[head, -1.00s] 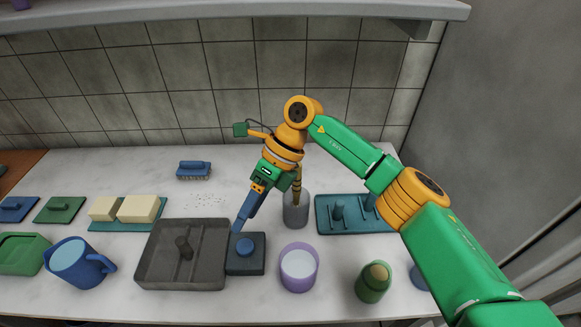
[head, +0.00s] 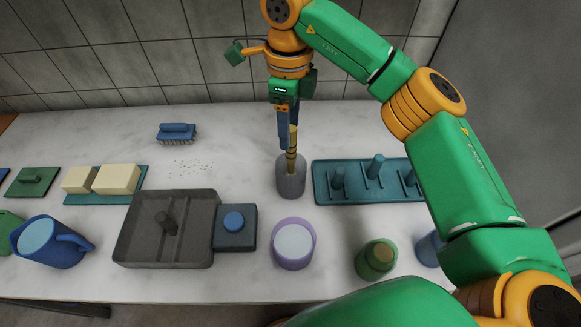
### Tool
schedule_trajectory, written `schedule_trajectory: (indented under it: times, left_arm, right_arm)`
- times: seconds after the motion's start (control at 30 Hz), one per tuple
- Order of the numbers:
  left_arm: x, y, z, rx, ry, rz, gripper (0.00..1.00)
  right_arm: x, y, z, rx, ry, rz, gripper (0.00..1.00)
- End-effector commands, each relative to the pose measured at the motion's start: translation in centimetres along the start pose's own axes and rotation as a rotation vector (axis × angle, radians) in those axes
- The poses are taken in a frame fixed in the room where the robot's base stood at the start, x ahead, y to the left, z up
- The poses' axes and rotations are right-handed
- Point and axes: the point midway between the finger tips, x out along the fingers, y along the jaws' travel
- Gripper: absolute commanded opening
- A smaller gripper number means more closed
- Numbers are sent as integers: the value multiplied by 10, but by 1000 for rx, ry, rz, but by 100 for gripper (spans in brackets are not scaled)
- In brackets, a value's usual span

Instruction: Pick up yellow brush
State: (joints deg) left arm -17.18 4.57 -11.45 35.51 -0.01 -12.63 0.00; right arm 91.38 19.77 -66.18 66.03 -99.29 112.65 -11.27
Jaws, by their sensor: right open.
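The yellow brush (head: 292,157) stands upright in a grey cup (head: 291,182), and its lower end is hidden inside. My right gripper (head: 285,146) points down just above the cup, with its blue fingers right at the brush's upper handle. The fingers overlap the handle in this view, so I cannot tell whether the handle is between them. The jaws are open. My left gripper is out of view.
A teal peg tray (head: 330,196) stands right of the cup, and a purple cup (head: 293,252) in front. A dark button box (head: 243,240) and grey tray (head: 130,250) are front left. A blue scrub brush (head: 177,130) lies behind left, near crumbs.

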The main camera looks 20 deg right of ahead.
Motion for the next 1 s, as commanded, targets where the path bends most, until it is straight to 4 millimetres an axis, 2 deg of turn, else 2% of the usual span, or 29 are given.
schedule_trajectory:
  times: [0.23, 0.33, 0.4, 0.57, 0.6, 0.8, 0.83, 1.0]
  left_arm:
    - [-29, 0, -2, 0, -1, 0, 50]
    - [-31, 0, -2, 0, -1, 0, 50]
    - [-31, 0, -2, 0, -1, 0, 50]
    - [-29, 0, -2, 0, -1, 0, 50]
    - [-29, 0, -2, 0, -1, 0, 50]
    - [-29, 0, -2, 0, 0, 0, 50]
    - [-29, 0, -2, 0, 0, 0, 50]
    - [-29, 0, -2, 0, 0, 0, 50]
  right_arm:
    - [36, 4, -5, -1, 4, 7, 62]
    - [56, 4, -4, 0, 2, 5, 62]
    - [62, 4, -4, -1, 0, 3, 62]
    - [64, 3, -4, -1, -1, 2, 62]
    - [64, 3, -4, -1, -1, 2, 60]
    - [64, 3, -4, 0, -1, 2, 6]
    - [64, 3, -4, 0, -1, 2, 0]
    - [64, 3, -4, 0, -1, 2, 0]
